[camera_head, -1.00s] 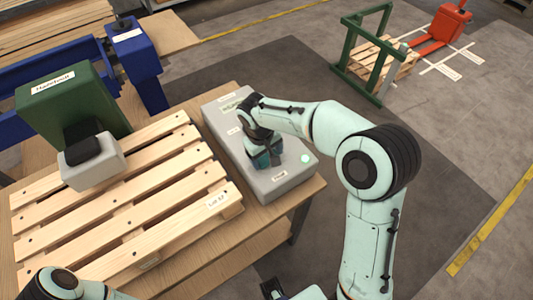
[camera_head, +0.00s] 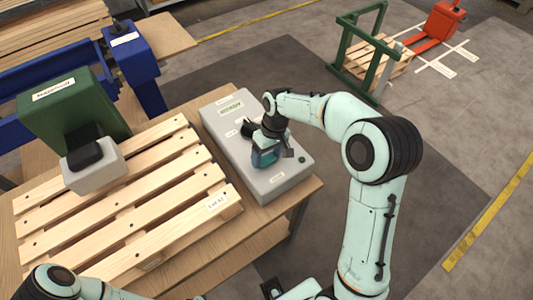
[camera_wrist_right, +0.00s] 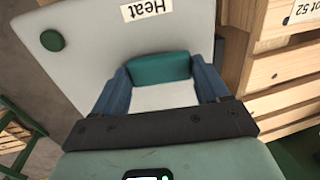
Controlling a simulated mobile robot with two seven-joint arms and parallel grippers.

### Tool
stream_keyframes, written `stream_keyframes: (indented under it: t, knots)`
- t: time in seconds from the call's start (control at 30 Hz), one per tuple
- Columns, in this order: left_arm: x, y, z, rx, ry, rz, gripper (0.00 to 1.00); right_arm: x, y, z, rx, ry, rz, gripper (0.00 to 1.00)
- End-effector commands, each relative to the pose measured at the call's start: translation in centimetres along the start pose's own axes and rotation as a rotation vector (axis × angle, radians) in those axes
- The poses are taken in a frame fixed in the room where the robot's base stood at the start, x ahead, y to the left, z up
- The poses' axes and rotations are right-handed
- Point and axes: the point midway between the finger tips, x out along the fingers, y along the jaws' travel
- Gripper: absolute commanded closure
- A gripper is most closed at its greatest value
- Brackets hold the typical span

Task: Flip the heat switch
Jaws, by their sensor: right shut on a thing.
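The grey control box (camera_head: 215,112) lies on the table to the right of the pallet. My right gripper (camera_head: 264,157) is low over its middle, with its blue fingers pointing down at the face. The right wrist view shows the fingers (camera_wrist_right: 162,88) apart, with a teal piece (camera_wrist_right: 160,67) between them, beside the white "Heat" label (camera_wrist_right: 145,8). The gripper hides most of the heat switch, so its position cannot be told. A round dark green light or button (camera_head: 301,160) is near the box's right end.
A wooden pallet (camera_head: 150,160) fills the table to the left, with a green machine (camera_head: 70,105) and grey block (camera_head: 95,172) at its far side. A black knob-like part (camera_head: 248,128) stands on the box behind the gripper. Open floor lies to the right.

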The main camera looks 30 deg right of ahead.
Motion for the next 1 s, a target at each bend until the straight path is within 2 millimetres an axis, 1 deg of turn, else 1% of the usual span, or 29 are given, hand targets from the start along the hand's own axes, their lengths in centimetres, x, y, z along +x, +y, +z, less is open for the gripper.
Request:
stream_keyframes:
  t: [0.03,0.07,0.1,0.13,0.37,0.47,0.53,0.67,0.8,0.9,1.0]
  knots:
    - [0.0,0.0,0.0,0.0,0.0,0.0,1.0,-0.1,0.0,0.0,0.0,0.002,0.0,0.56]
    - [0.0,0.0,0.0,0.0,0.0,0.0,1.0,-0.1,0.0,0.0,0.0,0.002,0.0,0.22]
    - [0.0,0.0,0.0,0.0,0.0,0.0,1.0,-0.1,0.0,0.0,0.0,0.002,0.0,0.09]
    - [0.0,0.0,0.0,0.0,0.0,0.0,1.0,-0.1,0.0,0.0,0.0,0.002,0.0,0.0]
    - [0.0,0.0,0.0,0.0,0.0,0.0,1.0,-0.1,0.0,0.0,0.0,0.001,0.001,0.0]
    - [-0.1,0.0,0.0,0.0,0.0,0.0,1.0,-0.6,0.0,-0.1,0.0,0.002,0.001,0.0]
    - [-0.2,0.1,-0.1,0.0,0.001,0.0,1.0,-1.4,0.0,-0.1,0.0,0.003,0.001,0.0]
    - [-0.5,0.2,-0.2,0.001,0.003,0.001,1.0,-3.9,-0.1,-0.1,0.0,0.006,0.002,0.0]
    - [-1.0,0.5,-0.4,0.002,0.006,0.002,1.0,-7.3,-0.1,-0.2,0.0,0.009,0.002,0.0]
    - [-1.4,0.7,-0.5,0.003,0.009,0.003,1.0,-9.5,-0.1,-0.2,0.0,0.007,0.001,0.0]
    - [-1.7,0.8,-0.7,0.004,0.011,0.004,1.0,-11.3,-0.1,-0.1,0.0,0.006,0.001,0.0]
